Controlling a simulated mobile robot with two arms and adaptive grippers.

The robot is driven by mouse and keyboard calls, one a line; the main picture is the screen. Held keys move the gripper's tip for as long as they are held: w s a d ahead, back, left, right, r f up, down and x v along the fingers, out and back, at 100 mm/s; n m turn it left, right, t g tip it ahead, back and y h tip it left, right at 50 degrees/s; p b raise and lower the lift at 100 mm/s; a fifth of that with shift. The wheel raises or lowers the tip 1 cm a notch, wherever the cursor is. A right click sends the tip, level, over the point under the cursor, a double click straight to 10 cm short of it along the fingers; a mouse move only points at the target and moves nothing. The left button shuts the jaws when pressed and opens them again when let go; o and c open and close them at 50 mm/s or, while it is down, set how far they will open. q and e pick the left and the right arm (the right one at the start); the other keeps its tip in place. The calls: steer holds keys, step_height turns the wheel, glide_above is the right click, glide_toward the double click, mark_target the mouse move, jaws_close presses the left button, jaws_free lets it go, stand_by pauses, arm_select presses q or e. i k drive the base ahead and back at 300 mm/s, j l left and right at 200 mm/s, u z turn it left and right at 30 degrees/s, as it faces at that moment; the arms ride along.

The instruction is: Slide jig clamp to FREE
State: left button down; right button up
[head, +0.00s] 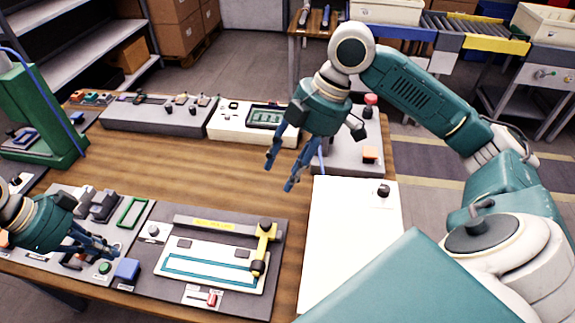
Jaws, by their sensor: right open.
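The jig is a dark plate (150,275) at the front middle of the table, with a white board (225,283) bearing a teal outline. A yellow clamp arm (263,240) with black knobs stands at its right side. A small slider with a red knob (211,299) sits at the jig's front edge; its labels are too small to read. My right gripper (281,174) is open and empty, in the air behind and above the jig, apart from the clamp. My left gripper (114,252) hangs over the panel left of the jig; its finger gap is unclear.
A white panel (345,240) with a black knob lies right of the jig. A control box with a display (262,120) and a grey box (150,118) stand at the back. A green press (50,115) stands at left. Bare wood lies between.

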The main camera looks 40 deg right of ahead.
mark_target(212, 300)
steer(key=k+l, duration=0.15)
steer(key=k, duration=0.35)
steer(key=k+l, duration=0.15)
steer(key=k, duration=0.35)
steer(key=k+l, duration=0.2)
steer(key=k, duration=0.25)
steer(key=k+l, duration=0.15)
steer(key=k, duration=0.35)
